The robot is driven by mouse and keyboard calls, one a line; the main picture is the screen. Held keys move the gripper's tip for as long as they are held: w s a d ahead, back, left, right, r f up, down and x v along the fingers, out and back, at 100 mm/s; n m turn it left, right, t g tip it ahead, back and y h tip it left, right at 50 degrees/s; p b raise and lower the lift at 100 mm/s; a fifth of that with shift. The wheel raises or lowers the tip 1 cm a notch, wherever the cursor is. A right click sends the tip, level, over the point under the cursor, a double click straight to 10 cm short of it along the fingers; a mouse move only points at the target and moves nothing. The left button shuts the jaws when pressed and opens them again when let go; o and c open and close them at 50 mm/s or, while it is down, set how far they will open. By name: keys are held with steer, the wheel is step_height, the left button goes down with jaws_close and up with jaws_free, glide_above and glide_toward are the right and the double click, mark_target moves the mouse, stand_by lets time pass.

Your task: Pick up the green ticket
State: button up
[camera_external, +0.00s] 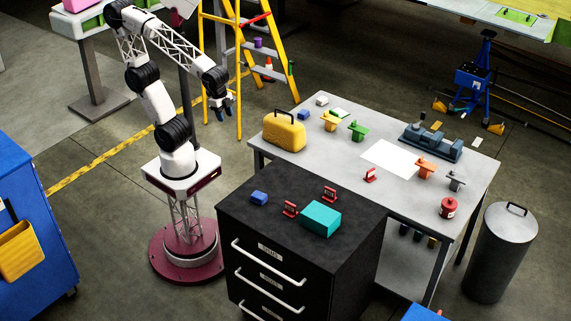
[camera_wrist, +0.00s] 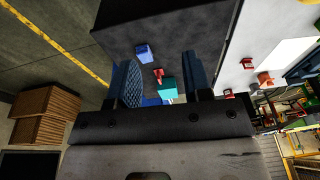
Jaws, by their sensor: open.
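I cannot be sure which thing is the green ticket. A small flat green-and-white piece (camera_external: 340,113) lies near the back edge of the grey table, and a larger flat green piece (camera_external: 517,15) lies on the pale yellow-green surface at the top right. My gripper (camera_external: 222,110) is raised in the air left of the table, apart from both. In the wrist view its two dark blue fingers stand apart with nothing held between them, and my gripper (camera_wrist: 160,82) faces the black cabinet. I make out no green ticket in the wrist view.
The grey table (camera_external: 395,205) holds a yellow case (camera_external: 284,131), a green T-shaped piece (camera_external: 357,130), a white sheet (camera_external: 392,158) and a blue-grey fixture (camera_external: 430,141). The black cabinet (camera_external: 265,220) carries a teal box (camera_external: 321,219). A yellow ladder (camera_external: 238,75) stands behind my gripper.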

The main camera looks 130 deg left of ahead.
steer(key=w+a+g, duration=0.1)
steer(key=w+a, duration=1.3)
steer(key=a, duration=0.1)
steer(key=w+a+f+g, duration=0.1)
steer(key=w+a+f, duration=0.15)
steer(key=a, duration=0.75)
steer(key=w+a+f, duration=0.1)
steer(key=w+a, duration=0.3)
steer(key=a, duration=0.5)
steer(key=a+f+m+g, duration=0.1)
steer(key=a+f, duration=0.3)
steer(key=a, duration=0.7)
steer(key=a+f, duration=0.5)
steer(key=a, duration=0.5)
steer(key=shift+m+g, duration=0.4)
steer(key=s+a+f, duration=0.3)
steer(key=a+f, duration=0.1)
steer(key=a, duration=0.2)
steer(key=s+a+f, duration=0.2)
steer(key=a+f, duration=0.1)
steer(key=a, duration=0.4)
steer(key=s+a+f, duration=0.3)
steer(key=a+f, duration=0.1)
steer(key=a, duration=0.3)
steer(key=shift+s+a+f, duration=0.25)
steer(key=shift+s+f, duration=0.1)
steer(key=shift+s+a+f, duration=0.1)
steer(key=shift+a, duration=0.05)
